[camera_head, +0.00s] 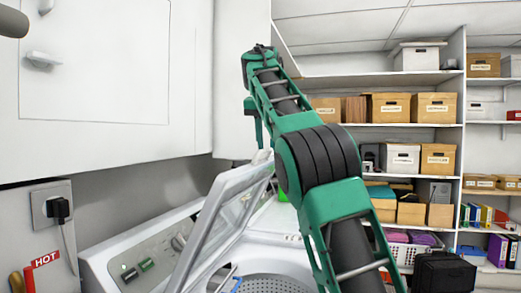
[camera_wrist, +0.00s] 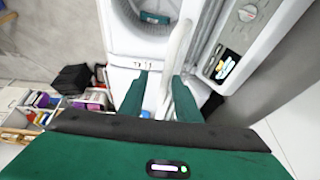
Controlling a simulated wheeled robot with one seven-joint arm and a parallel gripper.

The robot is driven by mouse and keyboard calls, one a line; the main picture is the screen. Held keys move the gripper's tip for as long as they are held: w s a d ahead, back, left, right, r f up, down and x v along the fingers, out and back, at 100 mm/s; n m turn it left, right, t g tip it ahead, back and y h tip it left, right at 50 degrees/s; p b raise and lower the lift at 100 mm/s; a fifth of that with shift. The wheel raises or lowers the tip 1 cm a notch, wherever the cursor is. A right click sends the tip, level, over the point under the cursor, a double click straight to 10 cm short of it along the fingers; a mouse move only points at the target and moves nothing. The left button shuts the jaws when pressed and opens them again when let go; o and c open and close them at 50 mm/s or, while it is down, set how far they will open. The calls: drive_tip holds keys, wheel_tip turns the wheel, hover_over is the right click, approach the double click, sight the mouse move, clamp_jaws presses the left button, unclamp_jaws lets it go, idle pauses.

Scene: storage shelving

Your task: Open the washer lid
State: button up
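The washer (camera_head: 150,240) is white, with a control panel on its left side in the head view. Its lid (camera_head: 225,215) is raised and tilted, and the perforated drum (camera_head: 272,284) shows below it. In the wrist view the lid (camera_wrist: 175,52) appears nearly edge-on, between the opening and the panel (camera_wrist: 235,35). My gripper (camera_wrist: 160,97) is open, its two green fingers apart. The lid's edge runs into the space between them, closer to the right finger; I cannot tell whether they touch.
A white wall cabinet (camera_head: 95,70) hangs above the washer at the left. A wall outlet with a plug (camera_head: 57,207) is beside the panel. Shelves with boxes (camera_head: 388,107) stand behind at the right, with a black case (camera_head: 443,273) below them.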

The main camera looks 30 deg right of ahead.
drive_tip(key=s+a, duration=0.7)
drive_tip(key=s, duration=0.2)
drive_tip(key=shift+s+r, duration=0.3)
drive_tip(key=shift+s, duration=0.1)
idle(0.9)
